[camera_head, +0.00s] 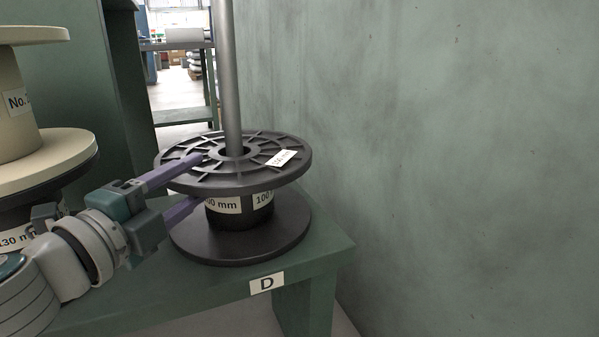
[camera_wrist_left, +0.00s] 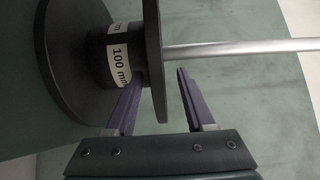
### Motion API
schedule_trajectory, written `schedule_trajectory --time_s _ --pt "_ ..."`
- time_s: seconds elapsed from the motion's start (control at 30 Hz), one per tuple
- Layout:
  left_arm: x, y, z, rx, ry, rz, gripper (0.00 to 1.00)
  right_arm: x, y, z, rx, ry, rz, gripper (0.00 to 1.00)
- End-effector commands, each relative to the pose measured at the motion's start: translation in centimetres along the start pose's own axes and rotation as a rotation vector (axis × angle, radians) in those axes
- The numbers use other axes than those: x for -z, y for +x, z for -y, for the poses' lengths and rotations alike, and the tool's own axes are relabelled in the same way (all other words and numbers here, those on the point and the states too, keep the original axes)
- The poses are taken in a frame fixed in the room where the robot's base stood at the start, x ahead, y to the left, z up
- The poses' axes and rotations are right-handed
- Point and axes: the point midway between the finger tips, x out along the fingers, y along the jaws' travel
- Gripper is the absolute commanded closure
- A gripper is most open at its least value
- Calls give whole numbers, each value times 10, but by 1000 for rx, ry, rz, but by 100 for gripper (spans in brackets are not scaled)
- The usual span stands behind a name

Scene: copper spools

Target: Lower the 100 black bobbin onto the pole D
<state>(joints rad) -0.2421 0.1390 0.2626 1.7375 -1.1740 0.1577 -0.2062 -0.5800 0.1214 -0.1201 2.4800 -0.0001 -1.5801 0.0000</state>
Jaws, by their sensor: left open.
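The black bobbin (camera_head: 240,243) with a white 100 mm label sits upright around the metal pole (camera_head: 227,70), its lower flange flat on the green table by the D label (camera_head: 267,283). In the left wrist view the bobbin (camera_wrist_left: 60,60) and the pole (camera_wrist_left: 240,48) appear turned sideways. My left gripper (camera_head: 199,179) is open at the left of the upper flange, one purple finger above it and one below. The left wrist view shows the flange rim between the fingers (camera_wrist_left: 160,73), with a gap on the upper finger's side. My right gripper is not in view.
Stacked beige and black spools (camera_head: 50,160) stand at the left, close to my left arm. The green table (camera_head: 200,295) ends just right of the bobbin. A green wall (camera_head: 450,150) rises behind and to the right. A shelf (camera_head: 180,115) stands farther back.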

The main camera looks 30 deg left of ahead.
Motion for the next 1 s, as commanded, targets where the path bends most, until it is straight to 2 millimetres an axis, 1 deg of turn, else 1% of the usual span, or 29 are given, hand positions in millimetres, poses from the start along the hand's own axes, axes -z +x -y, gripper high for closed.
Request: schedule_trajectory --time_s 0.07,0.17,0.4,0.5,0.6,0.73,1.0 --pt "0 -4 0 0 -1 0 46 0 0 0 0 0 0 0" --pt "0 -17 0 -1 -3 1 46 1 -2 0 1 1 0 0" --pt "0 -67 1 0 -5 2 46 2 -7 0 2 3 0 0" --pt "0 -83 2 2 -3 2 46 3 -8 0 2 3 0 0" --pt "0 -93 2 4 -2 1 46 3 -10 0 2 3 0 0" --pt "0 -98 2 6 0 -1 46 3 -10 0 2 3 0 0" --pt "0 -98 2 7 0 -1 46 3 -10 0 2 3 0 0"
